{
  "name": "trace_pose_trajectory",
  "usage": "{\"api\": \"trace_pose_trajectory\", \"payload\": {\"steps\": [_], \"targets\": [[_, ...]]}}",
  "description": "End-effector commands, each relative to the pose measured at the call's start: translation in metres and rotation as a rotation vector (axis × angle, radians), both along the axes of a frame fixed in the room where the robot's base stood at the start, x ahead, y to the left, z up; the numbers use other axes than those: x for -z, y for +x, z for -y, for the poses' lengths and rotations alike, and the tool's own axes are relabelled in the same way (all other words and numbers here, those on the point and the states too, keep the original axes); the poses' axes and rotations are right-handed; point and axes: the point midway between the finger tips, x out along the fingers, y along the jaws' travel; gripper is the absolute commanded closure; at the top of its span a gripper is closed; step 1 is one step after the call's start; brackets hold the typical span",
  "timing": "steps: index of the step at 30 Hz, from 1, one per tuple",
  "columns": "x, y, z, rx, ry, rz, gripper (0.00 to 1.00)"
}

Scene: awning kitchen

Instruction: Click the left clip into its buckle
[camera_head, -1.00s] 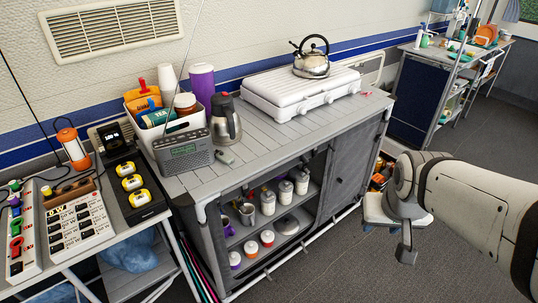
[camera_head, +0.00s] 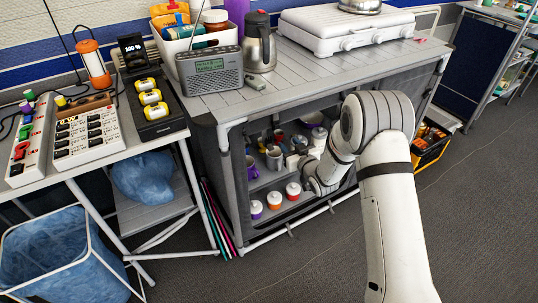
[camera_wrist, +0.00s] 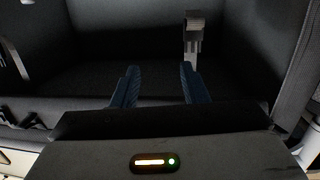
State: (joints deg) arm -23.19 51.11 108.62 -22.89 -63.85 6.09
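My gripper (camera_wrist: 158,84) shows in the wrist view as two blue fingers held well apart, with nothing visible between them. A light grey strap with a clip-like end (camera_wrist: 193,28) hangs beyond the right finger, apart from it; I cannot tell whether it is the left clip. A thin grey strap-like piece (camera_wrist: 16,60) shows at the left edge. No buckle can be made out clearly. In the head view my arm bends down in front of the grey fabric cabinet (camera_head: 217,190), and my fingertips cannot be made out there.
Behind the arm, the cabinet's open shelves hold mugs and jars (camera_head: 274,199). A radio (camera_head: 209,72) and a kettle-like steel jug (camera_head: 259,45) stand on its top. A side table with switch boxes (camera_head: 88,138) is at left. Grey floor (camera_head: 480,220) is free at right.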

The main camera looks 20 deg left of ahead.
Motion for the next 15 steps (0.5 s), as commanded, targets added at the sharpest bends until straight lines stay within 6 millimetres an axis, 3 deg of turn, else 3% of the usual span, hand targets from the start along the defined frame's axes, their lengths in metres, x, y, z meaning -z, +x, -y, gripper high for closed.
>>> {"api": "trace_pose_trajectory", "payload": {"steps": [1,4,9,15], "targets": [[0.025,-0.006,-0.012,-0.031,0.028,0.015,0.6],[0.042,-0.014,-0.025,-0.072,0.076,0.044,0.6],[0.052,-0.018,-0.037,-0.102,0.113,0.066,0.6],[0.052,-0.001,-0.058,-0.102,0.116,0.069,0.6]]}}
